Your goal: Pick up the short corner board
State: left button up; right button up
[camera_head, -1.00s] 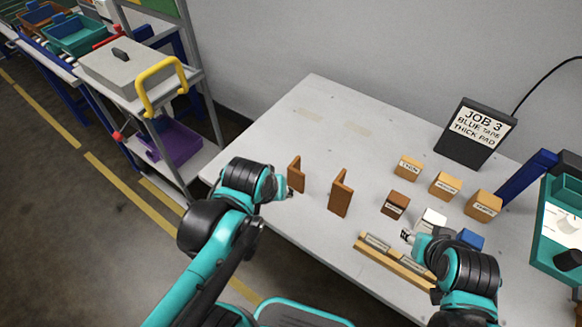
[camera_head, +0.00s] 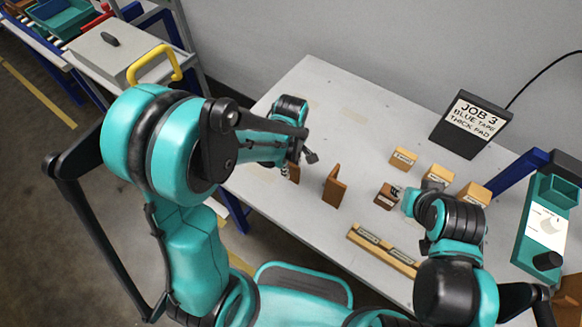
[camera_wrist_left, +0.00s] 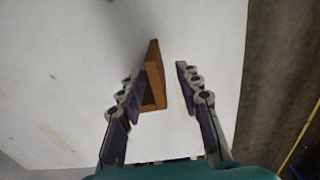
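The short corner board (camera_head: 294,173) is a small brown angled piece standing on the table, mostly hidden behind my left gripper (camera_head: 298,164) in the head view. In the left wrist view, the brown board (camera_wrist_left: 153,75) stands between the two fingers of my left gripper (camera_wrist_left: 157,92). The fingers are apart; the left one is close to the board, and a gap shows on the right. A taller brown corner board (camera_head: 334,187) stands just to the right. My right gripper (camera_head: 398,193) is beside a dark brown labelled block (camera_head: 384,197); its fingers are too small to judge.
Several tan labelled blocks (camera_head: 404,157) stand at the right of the grey table (camera_head: 325,110). A wooden rail (camera_head: 385,250) lies near the front. A black job sign (camera_head: 470,123) stands at the back. The table's back left is clear.

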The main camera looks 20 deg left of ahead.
aim_at(291, 173)
pick_arm(q)
jog(key=f+b, duration=0.2)
jog(key=f, duration=0.3)
jog(key=shift+w+f, duration=0.1)
jog(key=shift+w, duration=0.1)
grip_shut()
